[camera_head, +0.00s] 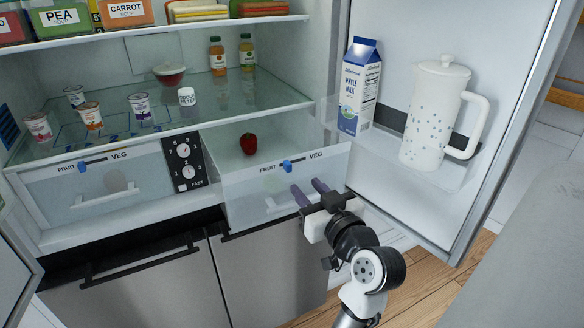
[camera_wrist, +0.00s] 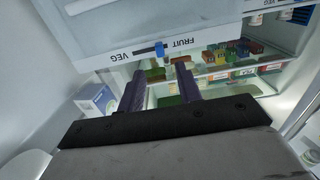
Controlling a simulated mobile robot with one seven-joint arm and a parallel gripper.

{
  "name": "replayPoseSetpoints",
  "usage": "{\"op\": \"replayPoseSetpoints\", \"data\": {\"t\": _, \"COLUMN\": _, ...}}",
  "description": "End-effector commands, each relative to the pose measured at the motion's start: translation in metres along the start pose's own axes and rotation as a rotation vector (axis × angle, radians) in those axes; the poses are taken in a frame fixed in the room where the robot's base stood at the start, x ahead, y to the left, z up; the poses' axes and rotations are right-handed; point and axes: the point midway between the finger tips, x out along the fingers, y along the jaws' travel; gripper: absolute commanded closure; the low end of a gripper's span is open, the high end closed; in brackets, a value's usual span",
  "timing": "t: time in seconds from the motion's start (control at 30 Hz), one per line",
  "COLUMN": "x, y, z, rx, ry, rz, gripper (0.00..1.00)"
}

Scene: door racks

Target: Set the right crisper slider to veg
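The right crisper drawer (camera_head: 240,200) is pulled partly out, with a red apple (camera_head: 249,144) in it. Its blue slider (camera_head: 287,166) sits on a short dark track between the FRUIT label (camera_head: 267,170) and the VEG label (camera_head: 316,155), nearer FRUIT. In the wrist view the slider (camera_wrist: 160,49) is also at the FRUIT side of the track. My gripper (camera_head: 310,190) is open and empty, its two purple fingers apart in front of the drawer, below and right of the slider. The fingers (camera_wrist: 161,85) show no visible contact with the slider in the wrist view.
The left crisper drawer (camera_head: 140,200) is shut, its slider (camera_head: 82,165) at FRUIT. A glass shelf (camera_head: 215,115) with jars and bottles lies above. The open fridge door at right holds a milk carton (camera_head: 358,90) and white pitcher (camera_head: 432,110).

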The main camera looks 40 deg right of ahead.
Motion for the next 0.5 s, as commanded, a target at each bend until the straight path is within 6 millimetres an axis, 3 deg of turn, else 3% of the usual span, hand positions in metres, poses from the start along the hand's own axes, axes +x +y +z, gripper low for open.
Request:
{"op": "replayPoseSetpoints", "data": {"t": 0.2, "x": 0.046, "y": -0.001, "z": -0.003, "rx": 0.001, "ry": 0.000, "rz": -0.003, "gripper": 0.65}}
{"op": "replayPoseSetpoints", "data": {"t": 0.5, "x": 0.075, "y": 0.000, "z": -0.001, "rx": -0.001, "ry": 0.001, "rz": 0.001, "gripper": 0.65}}
